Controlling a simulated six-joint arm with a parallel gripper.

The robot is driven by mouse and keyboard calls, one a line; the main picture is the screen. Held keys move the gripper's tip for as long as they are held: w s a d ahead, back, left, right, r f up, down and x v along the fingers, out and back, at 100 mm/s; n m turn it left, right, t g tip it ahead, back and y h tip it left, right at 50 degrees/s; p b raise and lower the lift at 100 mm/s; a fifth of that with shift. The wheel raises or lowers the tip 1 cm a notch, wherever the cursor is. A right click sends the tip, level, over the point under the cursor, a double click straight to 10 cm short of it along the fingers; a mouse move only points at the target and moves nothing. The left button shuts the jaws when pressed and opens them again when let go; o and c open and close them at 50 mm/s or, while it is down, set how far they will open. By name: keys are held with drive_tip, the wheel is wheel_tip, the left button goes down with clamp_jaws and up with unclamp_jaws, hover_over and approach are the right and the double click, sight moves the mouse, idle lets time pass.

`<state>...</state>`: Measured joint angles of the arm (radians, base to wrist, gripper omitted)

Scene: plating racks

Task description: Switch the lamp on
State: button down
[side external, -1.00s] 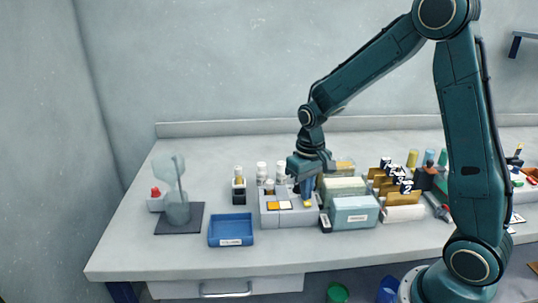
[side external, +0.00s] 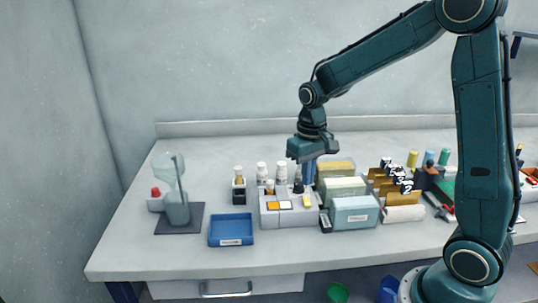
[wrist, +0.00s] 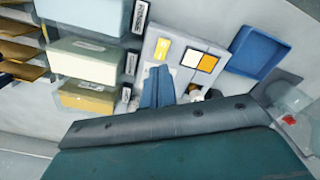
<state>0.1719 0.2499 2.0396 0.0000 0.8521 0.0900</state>
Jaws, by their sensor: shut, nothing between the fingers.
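A pale, see-through stand with a round head (side external: 176,205), possibly the lamp, is on a dark mat at the left of the bench. A small grey box with a red button (side external: 155,192) stands beside it. The button also shows at the right edge of the wrist view (wrist: 289,120). My gripper (side external: 308,182) is shut and empty, pointing down above the back right of a grey unit (side external: 290,219) with white and orange squares and a yellow piece. In the wrist view its blue fingers (wrist: 157,84) are together over that unit. I cannot tell whether they touch it.
A blue tray (side external: 231,229) lies between the unit and the mat. Several small bottles (side external: 262,173) stand behind the unit. Boxes (side external: 354,213) and numbered racks (side external: 398,189) crowd its right. The bench's back left is clear.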

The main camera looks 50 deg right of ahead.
sight(307, 200)
drive_tip(key=shift+r, duration=1.1)
drive_tip(key=s+a+r+n+t, duration=0.1)
drive_tip(key=s+a+r+t, duration=0.1)
drive_tip(key=s+r, duration=0.3)
drive_tip(key=s+a+r+n+t, duration=0.2)
drive_tip(key=s+a+r+t, duration=0.1)
drive_tip(key=s, duration=1.1)
drive_tip(key=shift+a+r+t, duration=0.3)
drive_tip(key=shift+a+r, duration=0.4)
drive_tip(key=shift+r, duration=0.2)
drive_tip(key=shift+w, duration=0.15)
